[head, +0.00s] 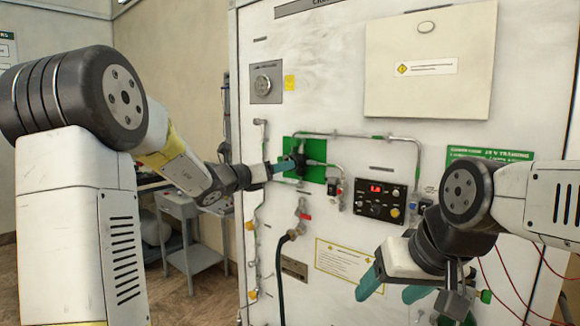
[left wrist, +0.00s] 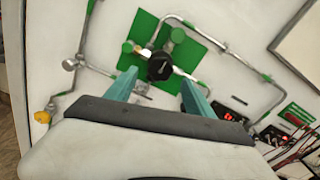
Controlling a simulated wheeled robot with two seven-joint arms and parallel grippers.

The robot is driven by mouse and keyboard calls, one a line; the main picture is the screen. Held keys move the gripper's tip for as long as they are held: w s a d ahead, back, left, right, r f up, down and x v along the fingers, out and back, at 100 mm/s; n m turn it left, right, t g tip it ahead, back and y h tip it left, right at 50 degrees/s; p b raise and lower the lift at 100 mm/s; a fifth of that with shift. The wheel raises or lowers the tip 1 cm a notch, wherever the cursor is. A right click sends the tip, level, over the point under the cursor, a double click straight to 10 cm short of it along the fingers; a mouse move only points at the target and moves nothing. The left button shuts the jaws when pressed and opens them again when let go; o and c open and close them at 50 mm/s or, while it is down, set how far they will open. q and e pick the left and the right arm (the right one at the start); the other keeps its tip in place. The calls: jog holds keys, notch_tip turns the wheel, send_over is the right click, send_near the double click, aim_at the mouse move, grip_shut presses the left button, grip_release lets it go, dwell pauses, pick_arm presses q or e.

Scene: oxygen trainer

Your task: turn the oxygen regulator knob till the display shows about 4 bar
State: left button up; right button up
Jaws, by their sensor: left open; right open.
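The black regulator knob (left wrist: 160,67) sits on a green plate (left wrist: 190,50) with metal pipes in the left wrist view. In the head view the green plate (head: 317,153) is on the white panel, and the knob is partly hidden by my left gripper (head: 281,167). In the left wrist view my left gripper (left wrist: 159,84) is open, its teal fingers apart. The knob appears between and just beyond the fingertips; contact cannot be told. The red-lit display (head: 376,188) seems to read about 1.0, small and blurred. My right gripper (head: 391,291) is open and empty, low in front of the panel.
A red-handled valve (head: 303,212) and a dark hose (head: 280,262) are below the green plate. Pipes run around the plate. A yellow button (head: 395,212) is on the black display box. Red wires hang at the right. A grey cart (head: 190,240) stands behind at the left.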

pick_arm(q)
jog(key=x, duration=0.5)
grip_shut()
jog(key=shift+m, duration=0.4)
jog(key=m, duration=1.3)
dwell(0.6)
